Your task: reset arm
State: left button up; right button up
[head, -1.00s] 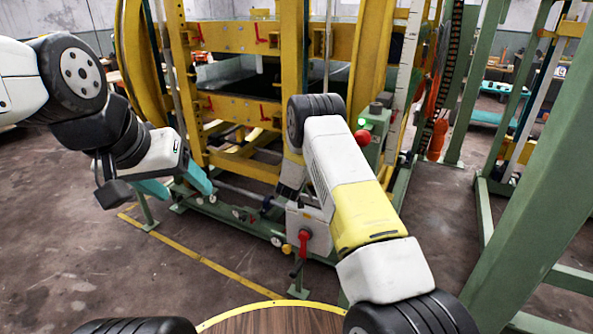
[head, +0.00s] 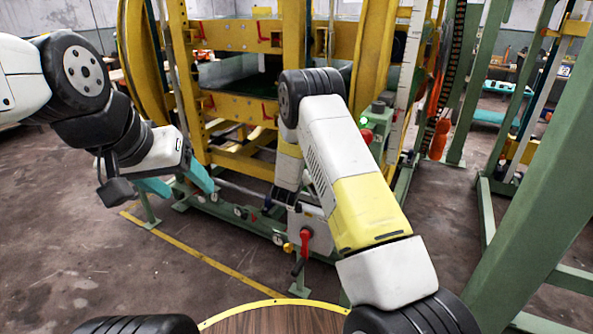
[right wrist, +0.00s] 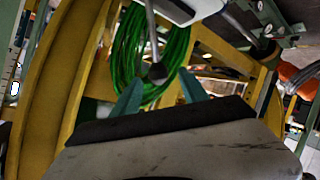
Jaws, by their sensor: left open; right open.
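My left gripper (head: 180,184) hangs at the left of the head view, its teal fingers apart and nothing between them. It is in front of the lower part of the yellow ring inverter (head: 240,108), with open floor below. My right arm reaches up and forward across the middle of the head view, and its links mostly hide its gripper there. In the right wrist view, my right gripper (right wrist: 160,90) has its two teal fingers apart and holds nothing. A coil of green cable (right wrist: 178,55) shows beyond the fingers.
A green control box (head: 378,118) with a lit green lamp stands just right of my right arm. A grey box with a red handle (head: 305,240) is below the arm. A green post (head: 535,180) rises at right. Floor at lower left is clear.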

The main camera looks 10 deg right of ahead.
jog(key=shift+s+r, duration=0.1)
jog(key=shift+s, duration=0.1)
jog(key=s+a+r+m+g+y, duration=0.15)
jog(key=s+r, duration=0.25)
jog(key=r, duration=0.4)
jog(key=s+r+y, duration=0.3)
jog(key=s+r, duration=0.2)
jog(key=r, duration=0.3)
jog(key=s+r+g+y, duration=0.15)
jog(key=s+r, duration=0.25)
jog(key=r, duration=0.5)
jog(key=s+d+r+g, duration=0.1)
jog(key=s+d+r, duration=0.1)
jog(key=s, duration=1.4)
jog(key=s+d+r+m+g, duration=0.1)
jog(key=s+d+r+g, duration=0.1)
jog(key=s, duration=1.4)
jog(key=shift+s+d+r, duration=0.2)
jog(key=shift+d+r, duration=0.1)
jog(key=shift+r, duration=0.25)
